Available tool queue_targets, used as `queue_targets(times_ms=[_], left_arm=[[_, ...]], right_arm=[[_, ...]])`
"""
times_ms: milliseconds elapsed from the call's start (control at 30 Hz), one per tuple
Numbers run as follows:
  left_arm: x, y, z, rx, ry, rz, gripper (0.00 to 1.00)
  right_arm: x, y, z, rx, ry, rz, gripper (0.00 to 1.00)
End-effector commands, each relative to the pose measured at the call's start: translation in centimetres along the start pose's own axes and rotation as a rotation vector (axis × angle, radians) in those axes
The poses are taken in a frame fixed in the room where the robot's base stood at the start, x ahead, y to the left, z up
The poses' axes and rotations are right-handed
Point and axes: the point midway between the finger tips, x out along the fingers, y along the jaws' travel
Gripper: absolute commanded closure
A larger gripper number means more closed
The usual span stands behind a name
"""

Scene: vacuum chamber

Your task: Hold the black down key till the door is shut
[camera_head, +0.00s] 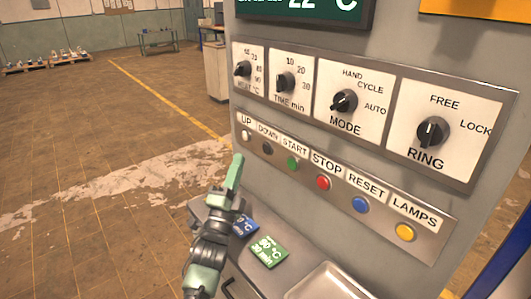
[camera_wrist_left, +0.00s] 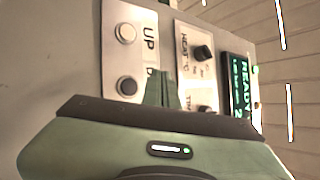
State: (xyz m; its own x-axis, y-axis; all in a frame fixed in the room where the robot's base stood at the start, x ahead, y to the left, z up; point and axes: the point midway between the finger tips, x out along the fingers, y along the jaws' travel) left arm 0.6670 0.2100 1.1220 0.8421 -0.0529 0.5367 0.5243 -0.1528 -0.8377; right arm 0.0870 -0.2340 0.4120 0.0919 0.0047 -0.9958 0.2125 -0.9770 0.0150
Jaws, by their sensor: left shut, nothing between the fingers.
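The black down key (camera_head: 267,149) sits under the label DOWN on the panel's lower key strip, between the white up key (camera_head: 247,135) and the green start key (camera_head: 292,163). My left gripper (camera_head: 237,160) is shut and empty, its green fingers pointing up, a little left of the down key in the head view. In the left wrist view the down key (camera_wrist_left: 127,86) shows beside my closed fingers (camera_wrist_left: 166,78), which partly hide its label. I see no contact with the key, which looks unpressed. The door and my right gripper are in neither view.
The strip also carries a red stop key (camera_head: 323,183), a blue reset key (camera_head: 360,204) and a yellow lamps key (camera_head: 405,232). Rotary knobs sit above. A ledge with a blue card (camera_head: 243,228), a green card (camera_head: 268,252) and a metal tray (camera_head: 322,284) juts out below.

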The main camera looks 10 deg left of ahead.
Motion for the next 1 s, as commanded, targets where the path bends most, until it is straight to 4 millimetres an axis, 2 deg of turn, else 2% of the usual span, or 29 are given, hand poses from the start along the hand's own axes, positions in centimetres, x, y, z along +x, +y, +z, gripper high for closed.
queue_targets(times_ms=[33, 233, 433, 1000], left_arm=[[0.5, 0.7, -0.4, -0.002, 0.000, -0.003, 1.00], [2.3, 2.1, -1.8, -0.001, 0.000, -0.002, 1.00], [3.5, 2.7, -2.6, -0.002, 0.000, -0.002, 1.00], [3.8, 2.8, -2.8, 0.000, 0.000, 0.000, 1.00]], right_arm=[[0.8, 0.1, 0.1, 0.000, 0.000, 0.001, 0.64], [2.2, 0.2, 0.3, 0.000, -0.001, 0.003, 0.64], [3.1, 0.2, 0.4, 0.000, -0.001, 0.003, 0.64], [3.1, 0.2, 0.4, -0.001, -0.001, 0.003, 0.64]])
